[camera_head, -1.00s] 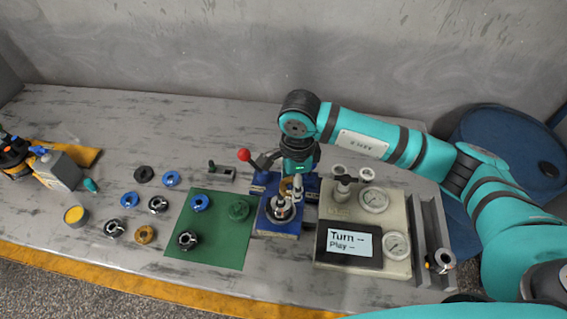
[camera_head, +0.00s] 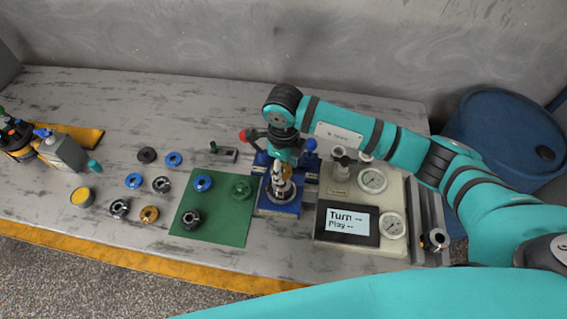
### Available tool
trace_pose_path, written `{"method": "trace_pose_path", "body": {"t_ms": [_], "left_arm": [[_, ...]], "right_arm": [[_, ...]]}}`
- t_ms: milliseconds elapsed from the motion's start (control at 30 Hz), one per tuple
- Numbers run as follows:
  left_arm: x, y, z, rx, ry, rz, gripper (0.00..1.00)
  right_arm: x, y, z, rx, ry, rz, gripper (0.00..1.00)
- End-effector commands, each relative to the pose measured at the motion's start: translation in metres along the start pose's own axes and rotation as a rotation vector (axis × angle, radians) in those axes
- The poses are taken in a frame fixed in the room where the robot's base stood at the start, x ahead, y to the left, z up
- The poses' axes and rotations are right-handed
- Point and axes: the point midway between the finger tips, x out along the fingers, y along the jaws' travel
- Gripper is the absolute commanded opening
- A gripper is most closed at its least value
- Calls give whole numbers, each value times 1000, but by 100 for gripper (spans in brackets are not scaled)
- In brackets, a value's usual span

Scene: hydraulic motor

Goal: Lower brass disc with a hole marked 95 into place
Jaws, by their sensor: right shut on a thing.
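My right gripper (camera_head: 282,173) reaches down over the blue fixture (camera_head: 270,208), above the round metal motor part standing in it. It is shut on a small brass-coloured piece (camera_head: 288,171), most likely the brass disc, largely hidden by the fingers. I cannot read any marking on it, nor tell whether it touches the metal part below. Another brass-coloured ring (camera_head: 149,214) lies on the table at the left. My left gripper is not in view.
A green mat (camera_head: 218,225) with several rings lies left of the fixture. A gauge panel (camera_head: 330,240) with a display stands close on the right. A red-knobbed lever (camera_head: 244,135) is behind the fixture. Loose black and blue rings lie farther left.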

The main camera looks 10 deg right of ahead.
Motion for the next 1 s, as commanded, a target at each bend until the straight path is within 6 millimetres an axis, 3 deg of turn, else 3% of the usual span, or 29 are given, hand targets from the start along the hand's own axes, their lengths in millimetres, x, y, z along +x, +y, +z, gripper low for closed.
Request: {"method": "trace_pose_path", "body": {"t_ms": [1000], "left_arm": [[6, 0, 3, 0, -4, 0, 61]], "right_arm": [[1, 0, 0, 0, -2, -2, 6]]}}
